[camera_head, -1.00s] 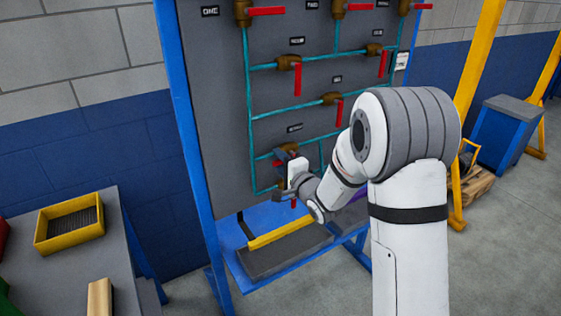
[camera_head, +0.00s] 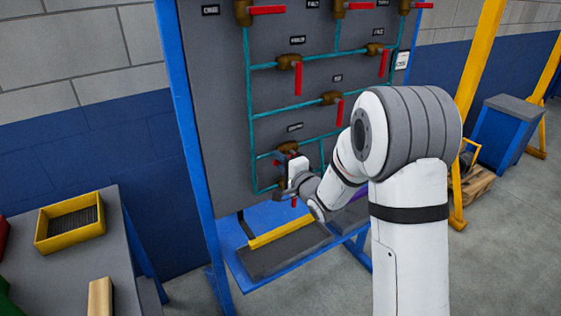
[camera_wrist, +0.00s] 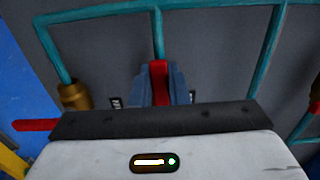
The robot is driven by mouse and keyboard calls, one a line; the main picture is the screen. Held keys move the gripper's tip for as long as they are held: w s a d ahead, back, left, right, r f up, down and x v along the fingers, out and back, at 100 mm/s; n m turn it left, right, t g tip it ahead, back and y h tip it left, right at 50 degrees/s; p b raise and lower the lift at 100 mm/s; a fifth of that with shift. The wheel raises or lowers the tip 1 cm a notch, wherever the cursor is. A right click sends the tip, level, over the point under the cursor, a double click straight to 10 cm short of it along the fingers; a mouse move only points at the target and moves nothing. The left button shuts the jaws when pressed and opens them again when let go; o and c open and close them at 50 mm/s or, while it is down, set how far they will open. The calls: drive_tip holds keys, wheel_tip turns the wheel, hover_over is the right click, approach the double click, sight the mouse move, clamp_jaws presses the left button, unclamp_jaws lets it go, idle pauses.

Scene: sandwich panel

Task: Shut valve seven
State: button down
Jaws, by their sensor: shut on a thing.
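The valve at the lower left of the panel (camera_head: 215,120) has a small dark label above it, too blurred to read surely. Its brass body (camera_head: 283,148) shows just behind my gripper (camera_head: 286,158) in the head view. In the wrist view, my gripper (camera_wrist: 160,88) has its two blue-grey fingers shut on the red handle (camera_wrist: 159,75), one finger on each side. The handle runs between the fingers, and its lower part is hidden by the gripper body. The handle's exact angle on the pipe is hard to tell.
Other red-handled valves, such as the one above (camera_head: 290,62) and the one to the right (camera_head: 330,98), sit on teal pipes. A blue shelf with a dark mat (camera_head: 285,252) lies below. A side table with a yellow bin (camera_head: 70,222) stands left.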

drive_tip(key=shift+f, duration=0.15)
drive_tip(key=d+f+n+b, duration=0.1)
drive_tip(key=n+b, duration=0.4)
drive_tip(key=b, duration=0.1)
drive_tip(key=w+d+f+n+b, duration=0.1)
drive_tip(key=f+n+b, duration=0.1)
drive_tip(key=n+b, duration=0.4)
drive_tip(key=w+d+f+n+b, duration=0.1)
drive_tip(key=f+n+b, duration=0.1)
drive_tip(key=n+b, duration=0.3)
drive_tip(key=shift+w+d+n+b, duration=0.3)
drive_tip(key=shift+d+b, duration=0.1)
drive_tip(key=shift+b, duration=0.6)
drive_tip(key=shift+w+d+n+b, duration=0.1)
drive_tip(key=shift+d+n+b, duration=0.25)
drive_tip(key=shift+n, duration=0.35)
drive_tip(key=c, duration=1.4)
unclamp_jaws()
drive_tip(key=shift+r, duration=0.1)
